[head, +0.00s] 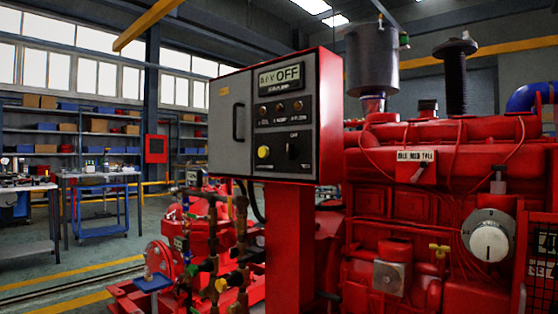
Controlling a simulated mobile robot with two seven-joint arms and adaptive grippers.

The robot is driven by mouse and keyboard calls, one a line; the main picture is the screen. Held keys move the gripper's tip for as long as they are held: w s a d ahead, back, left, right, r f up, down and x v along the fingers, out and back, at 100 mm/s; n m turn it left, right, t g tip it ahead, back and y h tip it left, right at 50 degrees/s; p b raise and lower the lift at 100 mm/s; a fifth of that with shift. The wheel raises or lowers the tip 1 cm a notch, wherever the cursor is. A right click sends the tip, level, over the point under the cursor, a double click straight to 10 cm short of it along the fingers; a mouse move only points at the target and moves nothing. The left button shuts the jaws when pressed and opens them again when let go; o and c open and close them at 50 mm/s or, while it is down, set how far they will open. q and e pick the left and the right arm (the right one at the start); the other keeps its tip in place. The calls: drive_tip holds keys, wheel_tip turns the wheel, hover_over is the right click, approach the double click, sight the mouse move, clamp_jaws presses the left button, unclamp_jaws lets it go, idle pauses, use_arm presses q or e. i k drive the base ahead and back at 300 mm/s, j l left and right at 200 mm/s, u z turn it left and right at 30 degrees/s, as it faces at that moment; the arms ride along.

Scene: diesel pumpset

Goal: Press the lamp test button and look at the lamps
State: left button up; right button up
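A control panel (270,115) with a grey door and red side stands on a red post (290,240) in the middle of the head view. The panel lettering is too small to read surely. Neither of my grippers is in view.
A red diesel engine (420,200) fills the right side, with a white-faced round knob (489,243). Red pump piping with valves (205,250) stands at the panel's lower left. Workbenches (95,178) and shelves are behind. Open floor (80,275) lies at left.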

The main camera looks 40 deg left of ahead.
sight(263, 152)
drive_tip(key=u, duration=1.25)
